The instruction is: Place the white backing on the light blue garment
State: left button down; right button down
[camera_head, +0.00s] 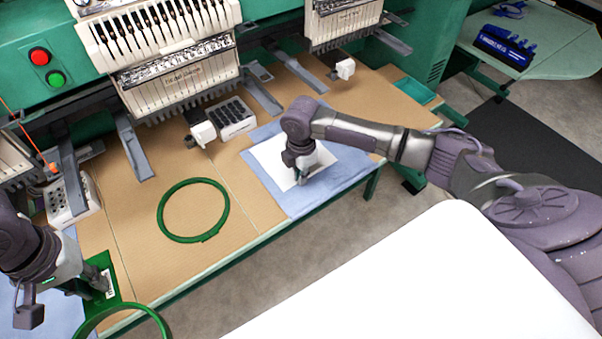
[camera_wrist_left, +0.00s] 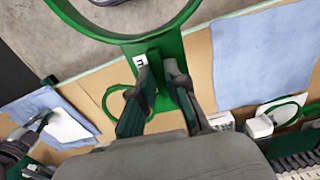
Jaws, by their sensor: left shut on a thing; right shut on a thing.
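The light blue garment (camera_head: 347,173) lies flat near the table's right front edge, partly hanging over it; it also shows in the left wrist view (camera_wrist_left: 30,106). The white backing (camera_head: 268,157) lies on top of the garment; it also shows in the left wrist view (camera_wrist_left: 66,129). My right gripper (camera_head: 302,179) is down at the backing and shut on it, covering part of it. My left gripper (camera_head: 103,287) is shut on the flat handle of a green hoop (camera_head: 92,322) at the lower left. The handle and ring show in the left wrist view (camera_wrist_left: 181,44).
A loose green hoop (camera_head: 160,212) lies on the tan table (camera_head: 225,165) between my grippers. Another light blue cloth (camera_head: 35,309) is at the lower left. Embroidery machine heads (camera_head: 180,80) and their arms stand along the back. A blue rack (camera_head: 503,47) sits on a far table.

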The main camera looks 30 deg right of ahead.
jog(key=shift+f, duration=0.2)
jog(key=c, duration=1.3)
grip_release()
jog(key=shift+r, duration=0.2)
notch_tip(320, 180, up, 12)
jog(key=shift+r+b, duration=0.25)
jog(key=shift+b, duration=0.3)
